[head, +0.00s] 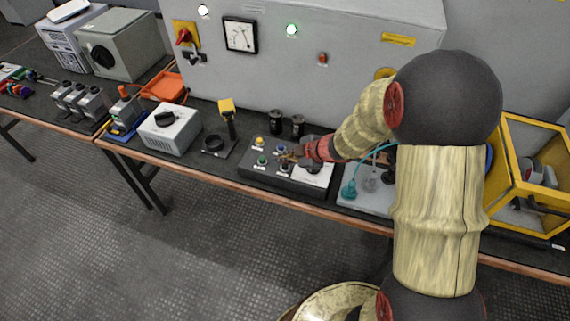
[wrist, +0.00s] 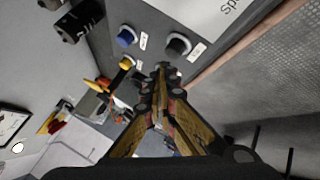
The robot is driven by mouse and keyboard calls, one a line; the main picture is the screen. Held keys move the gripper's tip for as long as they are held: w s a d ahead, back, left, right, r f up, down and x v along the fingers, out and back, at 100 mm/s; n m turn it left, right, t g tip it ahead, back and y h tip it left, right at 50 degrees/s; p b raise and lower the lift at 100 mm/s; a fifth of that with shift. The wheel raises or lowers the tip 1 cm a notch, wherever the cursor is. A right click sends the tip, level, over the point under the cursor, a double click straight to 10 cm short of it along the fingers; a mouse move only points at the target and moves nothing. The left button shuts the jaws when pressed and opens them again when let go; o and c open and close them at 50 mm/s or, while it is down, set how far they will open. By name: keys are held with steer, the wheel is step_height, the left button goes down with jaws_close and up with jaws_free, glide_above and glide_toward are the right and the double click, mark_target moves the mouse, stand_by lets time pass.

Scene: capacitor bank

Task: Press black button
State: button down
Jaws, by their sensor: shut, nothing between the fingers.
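The black button (wrist: 178,46) has a pale collar and sits on the grey control box (head: 245,173). A blue button (wrist: 126,37) and a yellow button (wrist: 126,63) are left of it in the wrist view. My gripper (wrist: 162,70) is shut and empty, its fingertips just below and left of the black button in that view. Whether they touch the panel I cannot tell. In the head view my gripper (head: 288,156) is over the middle of the box and partly covers the buttons there. A yellow button (head: 259,142) and a green button (head: 262,160) show to its left.
Two black cylinders (head: 276,122) stand behind the box. A grey box with a black knob (head: 170,130) and a yellow-topped stand (head: 227,112) are to the left. A plate with a teal cable (head: 349,189) and a yellow frame (head: 507,195) are to the right.

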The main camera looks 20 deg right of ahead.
mark_target(284, 166)
steer(key=shift+f, duration=0.45)
steer(key=shift+f+b, duration=0.6)
steer(key=shift+f, duration=0.35)
stand_by(1.3)
steer(key=shift+r, duration=0.2)
steer(key=shift+r+p, duration=1.2)
steer(key=shift+p, duration=0.35)
step_height(284, 166, up, 5)
steer(key=p, duration=0.5)
steer(key=shift+p, duration=0.4)
